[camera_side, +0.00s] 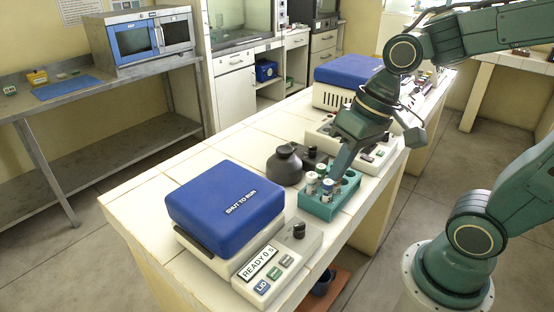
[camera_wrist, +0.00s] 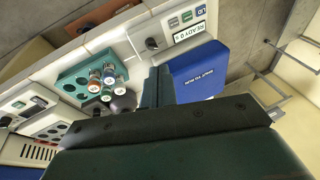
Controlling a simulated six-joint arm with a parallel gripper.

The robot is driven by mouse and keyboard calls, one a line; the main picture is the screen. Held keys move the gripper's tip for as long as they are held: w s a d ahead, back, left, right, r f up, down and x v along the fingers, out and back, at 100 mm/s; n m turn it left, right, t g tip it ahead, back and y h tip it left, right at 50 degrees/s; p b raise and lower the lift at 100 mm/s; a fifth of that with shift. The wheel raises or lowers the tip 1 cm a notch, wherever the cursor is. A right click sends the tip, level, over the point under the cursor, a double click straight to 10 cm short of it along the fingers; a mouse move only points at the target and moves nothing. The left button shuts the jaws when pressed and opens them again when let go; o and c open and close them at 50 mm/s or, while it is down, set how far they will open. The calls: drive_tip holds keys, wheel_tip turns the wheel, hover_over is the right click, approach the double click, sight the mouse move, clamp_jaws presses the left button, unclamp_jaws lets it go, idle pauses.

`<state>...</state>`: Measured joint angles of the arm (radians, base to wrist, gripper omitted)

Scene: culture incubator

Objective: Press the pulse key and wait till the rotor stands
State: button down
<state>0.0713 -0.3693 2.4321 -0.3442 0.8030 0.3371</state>
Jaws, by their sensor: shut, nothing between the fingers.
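The centrifuge has a blue lid (camera_side: 224,197) marked "SHUT TO RUN", which is down; the lid also shows in the wrist view (camera_wrist: 197,75). Its front display (camera_side: 258,263) reads "READY 0.5". Below it are a blue key marked LID (camera_side: 263,287), a green key (camera_side: 275,272) and a grey key (camera_side: 287,260); I cannot read which is the pulse key. The rotor is hidden under the lid. My gripper (camera_side: 337,172) is shut and empty, above the tube rack, behind and right of the keys. Its fingers (camera_wrist: 157,75) show in the wrist view.
A teal tube rack (camera_side: 318,210) with several capped tubes stands beside the centrifuge. A dark round bottle (camera_side: 284,166) stands behind it. A black knob (camera_side: 299,230) rises near the keys. A second blue-lidded machine (camera_side: 345,72) stands at the bench's far end.

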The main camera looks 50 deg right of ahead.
sight(288, 255)
drive_tip(key=w+a+f+m+g+y, duration=0.4)
drive_tip(key=w+a+f+m+y, duration=0.1)
drive_tip(key=a+f+y, duration=0.1)
drive_tip(key=shift+a+f+g+y, duration=0.3)
drive_tip(key=shift+a+f+g, duration=0.1)
drive_tip(key=shift+a+f, duration=0.45)
drive_tip(key=shift+a, duration=0.1)
drive_tip(key=shift+f, duration=0.1)
drive_tip(key=shift+f, duration=4.25)
